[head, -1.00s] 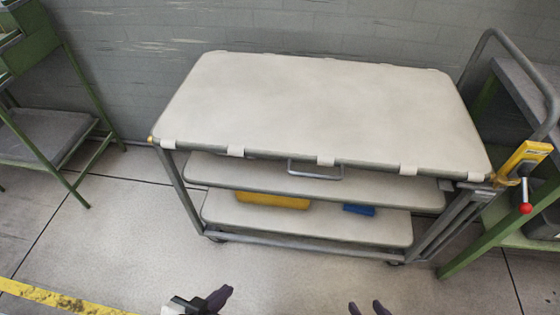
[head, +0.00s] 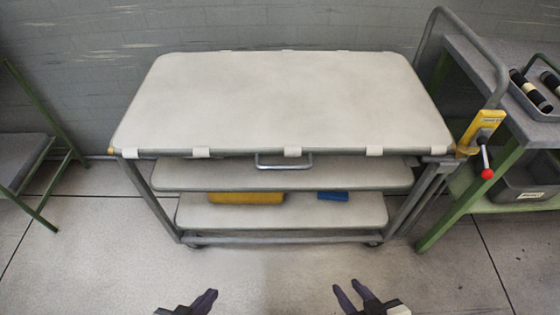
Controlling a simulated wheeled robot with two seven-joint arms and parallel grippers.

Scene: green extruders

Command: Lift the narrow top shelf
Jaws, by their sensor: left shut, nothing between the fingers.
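The top shelf (head: 280,100) is a pale panel with a dark rim and several white clips, lying flat on a grey trolley frame. A metal bar handle (head: 283,164) sits below the middle of its front edge. A yellow box (head: 482,128) with a red-knobbed lever (head: 487,172) is fixed at the trolley's right end. My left gripper (head: 209,296) is shut and empty at the bottom of the head view, in front of the trolley. My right gripper (head: 346,289) is open and empty to its right. Both are apart from the trolley.
Below are a middle shelf (head: 170,177) and a lower shelf (head: 270,217) bearing a yellow block (head: 245,198) and a blue block (head: 333,196). A green-framed bench (head: 508,90) stands close on the right, another green-framed rack (head: 22,160) on the left. The front floor is clear.

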